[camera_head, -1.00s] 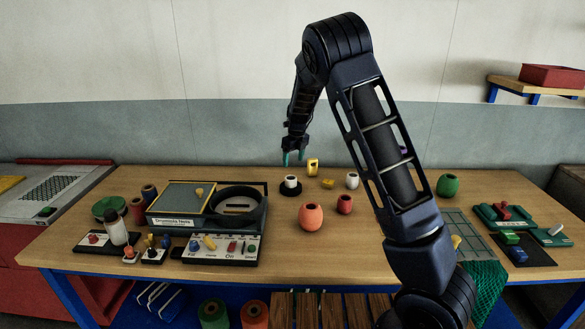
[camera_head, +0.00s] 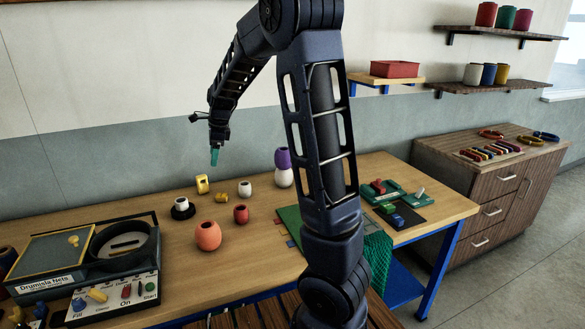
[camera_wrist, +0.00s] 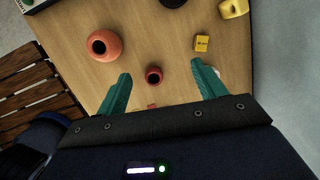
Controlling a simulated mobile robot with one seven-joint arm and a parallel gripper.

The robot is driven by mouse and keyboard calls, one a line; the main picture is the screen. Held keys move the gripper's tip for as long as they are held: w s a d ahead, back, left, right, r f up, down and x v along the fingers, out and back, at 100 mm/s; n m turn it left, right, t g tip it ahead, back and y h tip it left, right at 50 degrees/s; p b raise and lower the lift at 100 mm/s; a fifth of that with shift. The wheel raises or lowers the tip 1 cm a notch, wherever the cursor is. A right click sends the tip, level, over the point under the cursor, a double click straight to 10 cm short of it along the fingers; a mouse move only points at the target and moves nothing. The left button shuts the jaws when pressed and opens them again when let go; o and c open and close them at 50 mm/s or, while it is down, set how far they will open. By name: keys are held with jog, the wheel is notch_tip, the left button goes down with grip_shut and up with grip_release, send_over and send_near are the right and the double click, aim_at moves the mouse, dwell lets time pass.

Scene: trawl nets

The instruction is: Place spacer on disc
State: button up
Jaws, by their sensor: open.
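A round black disc (camera_head: 184,212) lies on the wooden table. A small white ring-like piece (camera_head: 181,203), which looks like the spacer, sits on the disc. A similar small white piece (camera_head: 245,188) stands to its right. In the wrist view, a dark edge at the top (camera_wrist: 172,2) seems to be the disc, cut off by the frame. My gripper (camera_head: 215,157) is open, empty and above the table, between the two white pieces in the head view. Its teal fingers show spread in the wrist view (camera_wrist: 161,70), with a bit of white behind the right finger.
An orange pot (camera_head: 208,235), a red pot (camera_head: 241,214), a yellow ring piece (camera_head: 202,184) and a small yellow box (camera_head: 218,198) stand close by. A white-and-purple stack (camera_head: 284,168) is behind. A machine (camera_head: 125,245) fills the left. Bare table lies between the pots.

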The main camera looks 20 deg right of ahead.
jog(key=s+d+r+n, duration=0.5)
jog(key=s+d, duration=0.2)
jog(key=s, duration=0.2)
jog(key=s+d+n+t+h, duration=0.1)
jog(key=s+d+n, duration=0.2)
jog(key=s, duration=0.5)
jog(key=s+d+r+n+t, duration=0.1)
jog(key=s+d+n, duration=0.2)
jog(key=s+n, duration=0.3)
jog(key=s+d+n+t+h, duration=0.1)
jog(key=s+d+n, duration=0.2)
jog(key=s, duration=0.7)
jog(key=shift+d+r+n+h, duration=0.15)
jog(key=shift+d+n+h, duration=0.2)
jog(key=shift+n, duration=0.75)
